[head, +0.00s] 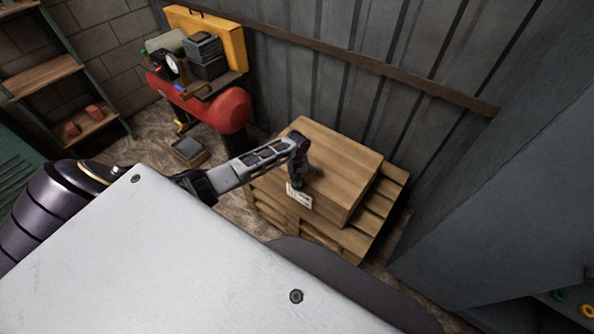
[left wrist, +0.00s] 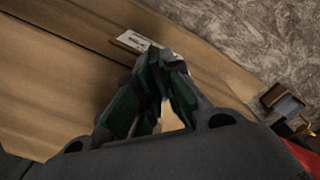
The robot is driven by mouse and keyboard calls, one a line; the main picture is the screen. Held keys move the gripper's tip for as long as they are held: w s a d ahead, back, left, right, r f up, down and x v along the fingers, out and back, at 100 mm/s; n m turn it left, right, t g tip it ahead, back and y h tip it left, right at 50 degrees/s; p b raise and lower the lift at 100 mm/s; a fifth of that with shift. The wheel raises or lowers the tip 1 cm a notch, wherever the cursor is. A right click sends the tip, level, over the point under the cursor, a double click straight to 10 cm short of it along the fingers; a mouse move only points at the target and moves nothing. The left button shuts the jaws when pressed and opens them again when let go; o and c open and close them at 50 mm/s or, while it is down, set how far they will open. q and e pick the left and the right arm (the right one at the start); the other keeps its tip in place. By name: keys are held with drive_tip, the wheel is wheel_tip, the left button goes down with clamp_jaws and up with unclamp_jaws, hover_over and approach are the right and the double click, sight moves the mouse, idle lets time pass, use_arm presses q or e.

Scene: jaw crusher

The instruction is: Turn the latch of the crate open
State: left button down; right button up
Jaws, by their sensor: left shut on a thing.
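The wooden crate (head: 345,170) stands closed, its flat lid facing up, on a wooden pallet. My left gripper (head: 298,182) reaches down at the crate's near left edge. In the left wrist view its two dark green-lined fingers (left wrist: 160,62) come together at the tips. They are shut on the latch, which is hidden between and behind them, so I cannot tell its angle. A pale paper label (head: 299,196) is on the crate's front face just below the fingers; it also shows in the left wrist view (left wrist: 132,42). My right gripper is not in view.
A red compressor tank (head: 215,108) stands left of the crate.

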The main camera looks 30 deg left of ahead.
use_arm(q)
drive_tip(key=shift+r+p, duration=0.15)
drive_tip(key=shift+p, duration=0.15)
drive_tip(key=shift+n, duration=0.4)
drive_tip(key=n+p, duration=0.2)
drive_tip(key=shift+p, duration=0.35)
drive_tip(key=shift+n+p, duration=0.85)
drive_tip(key=shift+n, duration=0.15)
drive_tip(key=n+p, duration=0.2)
drive_tip(key=shift+n, duration=0.3)
drive_tip(key=shift+n+p, duration=0.4)
drive_tip(key=shift+n, duration=0.5)
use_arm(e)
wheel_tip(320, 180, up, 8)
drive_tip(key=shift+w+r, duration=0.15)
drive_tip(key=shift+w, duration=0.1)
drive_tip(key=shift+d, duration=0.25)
use_arm(q)
drive_tip(key=c, duration=1.6)
unclamp_jaws()
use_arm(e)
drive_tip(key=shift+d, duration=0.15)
use_arm(q)
drive_tip(key=shift+o, duration=0.2)
